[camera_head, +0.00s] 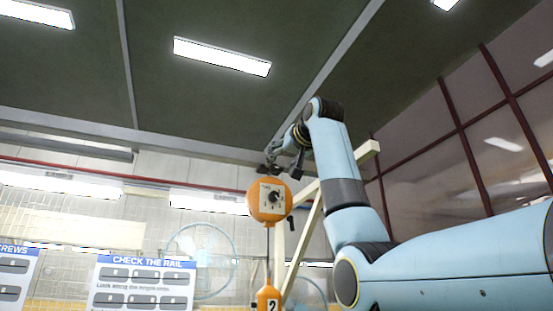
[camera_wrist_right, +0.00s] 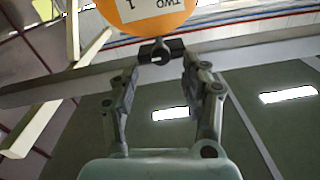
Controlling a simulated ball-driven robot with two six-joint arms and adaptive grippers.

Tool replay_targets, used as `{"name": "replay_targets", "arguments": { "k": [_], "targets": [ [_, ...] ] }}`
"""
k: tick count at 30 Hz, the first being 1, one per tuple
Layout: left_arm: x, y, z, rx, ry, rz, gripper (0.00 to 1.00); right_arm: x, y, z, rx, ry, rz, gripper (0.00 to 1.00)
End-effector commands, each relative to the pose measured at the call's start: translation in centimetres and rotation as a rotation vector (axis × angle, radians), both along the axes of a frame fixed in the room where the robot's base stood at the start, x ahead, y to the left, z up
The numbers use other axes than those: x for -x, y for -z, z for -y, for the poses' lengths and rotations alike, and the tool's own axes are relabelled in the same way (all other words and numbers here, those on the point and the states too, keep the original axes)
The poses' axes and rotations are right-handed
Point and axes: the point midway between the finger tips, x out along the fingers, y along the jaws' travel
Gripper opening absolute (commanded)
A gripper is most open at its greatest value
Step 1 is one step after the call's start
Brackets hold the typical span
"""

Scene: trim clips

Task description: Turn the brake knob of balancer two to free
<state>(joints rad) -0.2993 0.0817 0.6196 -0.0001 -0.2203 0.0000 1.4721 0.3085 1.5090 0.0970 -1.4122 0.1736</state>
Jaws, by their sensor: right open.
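The orange round balancer (camera_head: 254,205) hangs left of my right arm in the head view. A pale plate on its front bears the dark brake knob (camera_head: 273,197); its exact setting is too small to read. An orange piece (camera_head: 266,292) marked 2 hangs below it. My right gripper (camera_head: 283,168) is open just above the balancer, apart from the knob. In the right wrist view the gripper (camera_wrist_right: 158,75) is open, with the balancer (camera_wrist_right: 178,20), its label reading TWO upside down, beyond the fingertips. The knob does not show there. My left gripper is out of view.
A cream post with a beam (camera_head: 305,235) stands behind the balancer. A CHECK THE RAIL board (camera_head: 142,281) is at lower left. Space left of the balancer looks clear.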

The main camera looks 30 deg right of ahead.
Motion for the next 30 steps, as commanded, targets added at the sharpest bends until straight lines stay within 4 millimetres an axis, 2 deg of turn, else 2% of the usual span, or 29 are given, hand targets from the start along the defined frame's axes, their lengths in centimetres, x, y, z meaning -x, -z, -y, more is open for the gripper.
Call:
{"name": "replay_targets", "arguments": {
  "k": [1, 7, 17, 20, 28, 30],
  "targets": [
    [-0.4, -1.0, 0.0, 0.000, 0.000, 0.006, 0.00, -0.9, -0.3, 0.2, -0.001, -0.001, -0.004, 0.46],
    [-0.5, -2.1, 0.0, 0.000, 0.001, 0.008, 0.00, -3.2, -0.1, 0.6, 0.000, 0.000, -0.001, 0.46],
    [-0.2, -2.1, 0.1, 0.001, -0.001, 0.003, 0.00, -3.7, 0.1, 0.7, 0.000, 0.000, -0.001, 0.46],
    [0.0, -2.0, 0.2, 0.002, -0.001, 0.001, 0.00, -3.7, 0.1, 0.7, 0.000, 0.000, -0.001, 0.36],
    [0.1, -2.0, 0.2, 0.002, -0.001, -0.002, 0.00, -3.7, 0.1, 0.7, 0.000, 0.000, -0.001, 0.01],
    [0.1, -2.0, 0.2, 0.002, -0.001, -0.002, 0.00, -3.7, 0.1, 0.7, 0.000, 0.000, -0.001, 0.00]
  ]
}}
